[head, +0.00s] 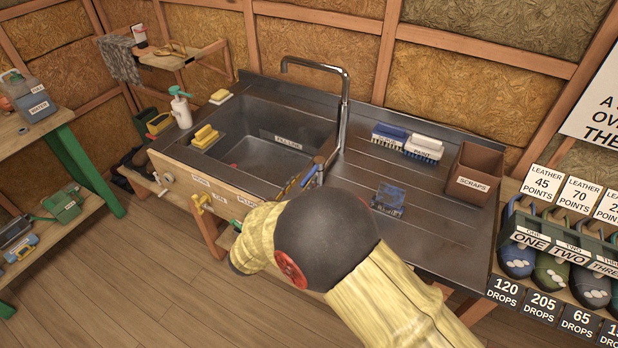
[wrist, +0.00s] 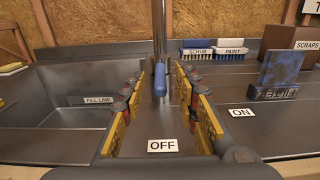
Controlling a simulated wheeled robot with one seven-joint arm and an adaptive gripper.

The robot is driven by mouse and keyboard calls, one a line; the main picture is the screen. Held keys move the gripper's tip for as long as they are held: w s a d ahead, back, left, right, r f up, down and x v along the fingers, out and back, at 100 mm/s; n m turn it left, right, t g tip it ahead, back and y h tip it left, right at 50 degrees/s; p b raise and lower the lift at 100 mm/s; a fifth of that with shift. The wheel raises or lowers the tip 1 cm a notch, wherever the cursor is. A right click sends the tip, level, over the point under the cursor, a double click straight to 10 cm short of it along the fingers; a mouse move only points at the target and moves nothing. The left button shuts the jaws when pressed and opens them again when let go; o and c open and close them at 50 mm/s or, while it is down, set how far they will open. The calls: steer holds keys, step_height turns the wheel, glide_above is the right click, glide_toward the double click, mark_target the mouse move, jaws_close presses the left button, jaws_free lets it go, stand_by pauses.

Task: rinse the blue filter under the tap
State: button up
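The blue filter (head: 389,196) stands on the steel drainboard, right of the sink; in the wrist view the blue block (wrist: 283,66) sits upright at the right, in or behind a grey labelled holder (wrist: 273,93). The tall metal tap (head: 344,110) has its spout over the basin (head: 268,140); no water shows. A blue lever (wrist: 160,80) stands at the tap's foot, with an OFF label (wrist: 162,146) in front and an ON label (wrist: 241,113) to the right. My gripper (wrist: 160,92) is open, its yellow-padded fingers either side of the lever, apparently not touching it.
Two brushes, SCRUB (head: 389,133) and PAINT (head: 424,148), and a brown SCRAPS bin (head: 474,175) stand at the drainboard's back right. A yellow sponge (head: 205,136) and a soap bottle (head: 181,108) are left of the basin.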

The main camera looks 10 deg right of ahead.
mark_target(316, 165)
steer(key=shift+b+x, duration=0.4)
steer(key=shift+x, duration=1.2)
steer(key=shift+c, duration=0.6)
jaws_close()
